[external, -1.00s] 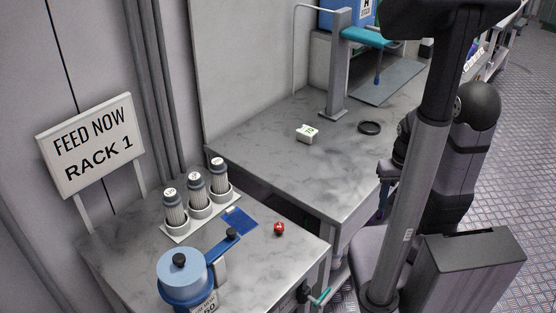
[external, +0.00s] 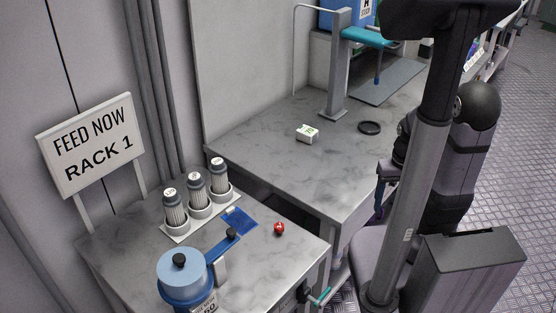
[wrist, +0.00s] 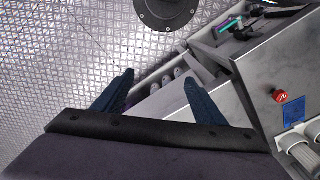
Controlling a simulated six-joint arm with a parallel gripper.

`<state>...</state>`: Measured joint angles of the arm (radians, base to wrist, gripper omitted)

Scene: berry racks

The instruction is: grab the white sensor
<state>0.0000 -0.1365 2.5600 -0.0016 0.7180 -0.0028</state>
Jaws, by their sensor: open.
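The white sensor (external: 307,134) is a small white box with a green mark. It sits on the marble bench (external: 262,141) in the external view, left of a flat black ring (external: 370,128). I do not see it in the wrist view. My gripper (wrist: 159,77) shows in the wrist view with its two dark blue fingers wide apart and nothing between them. It points down past the bench side toward the patterned metal floor. In the external view my gripper is mostly hidden behind my arm, by the bench's right edge, well apart from the sensor.
A grey post stand (external: 339,68) with a teal arm rises behind the sensor. The front bench holds a rack with capped bottles (external: 197,190), a blue card (external: 240,219), a red knob (external: 279,228) and a blue pot (external: 184,272). The bench around the sensor is clear.

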